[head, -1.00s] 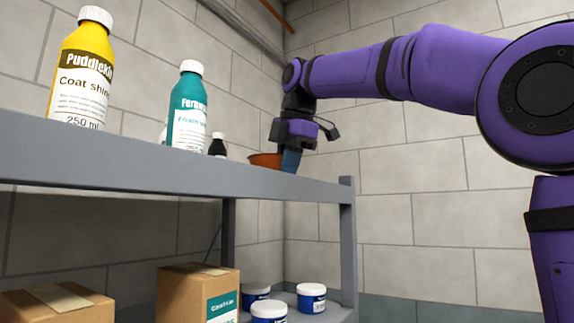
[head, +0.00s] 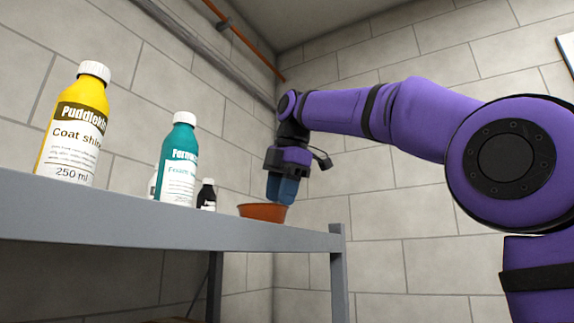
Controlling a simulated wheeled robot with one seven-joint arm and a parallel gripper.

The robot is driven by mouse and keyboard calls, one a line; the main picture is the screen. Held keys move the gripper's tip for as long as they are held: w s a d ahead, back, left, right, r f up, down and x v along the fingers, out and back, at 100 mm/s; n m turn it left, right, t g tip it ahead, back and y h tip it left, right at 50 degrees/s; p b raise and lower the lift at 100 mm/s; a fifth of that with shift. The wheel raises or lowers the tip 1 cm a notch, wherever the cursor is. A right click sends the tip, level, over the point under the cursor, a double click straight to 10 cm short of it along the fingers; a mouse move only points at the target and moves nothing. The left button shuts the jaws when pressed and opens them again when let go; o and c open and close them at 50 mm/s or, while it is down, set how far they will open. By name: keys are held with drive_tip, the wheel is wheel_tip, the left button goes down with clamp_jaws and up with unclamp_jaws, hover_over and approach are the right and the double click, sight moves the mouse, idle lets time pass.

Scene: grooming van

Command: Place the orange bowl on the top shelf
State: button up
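The orange bowl (head: 262,213) sits upright near the right end of the grey top shelf (head: 150,229), with its base partly hidden by the shelf's front edge. My gripper (head: 282,203) points down over the right part of the bowl, its blue fingers ending about level with the rim. The two fingers show side by side and look a little apart, with nothing seen between them. The bowl does not appear held.
A yellow bottle (head: 75,125), a teal bottle (head: 177,160) and a small dark bottle (head: 207,194) stand left of the bowl on the shelf. A shelf post (head: 338,270) rises at the right end. Block walls and a pipe (head: 210,50) lie behind.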

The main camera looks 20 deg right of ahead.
drive_tip(key=v, duration=0.7)
drive_tip(key=shift+r, duration=0.3)
drive_tip(key=shift+s, duration=0.1)
drive_tip(key=s+d+f+m, duration=0.2)
drive_tip(key=s+f+m, duration=0.5)
drive_tip(key=f, duration=0.7)
drive_tip(key=s+d+f+m+t, duration=0.1)
drive_tip(key=s+f+m, duration=0.6)
drive_tip(key=f, duration=0.7)
drive_tip(key=s+d+f+m+t+h, duration=0.1)
drive_tip(key=s+d+f+m, duration=0.2)
drive_tip(key=s+f+m, duration=0.4)
wheel_tip(320, 180, down, 8)
drive_tip(key=shift+f+m, duration=0.15)
drive_tip(key=shift+m, duration=0.15)
drive_tip(key=shift+s+d, duration=0.1)
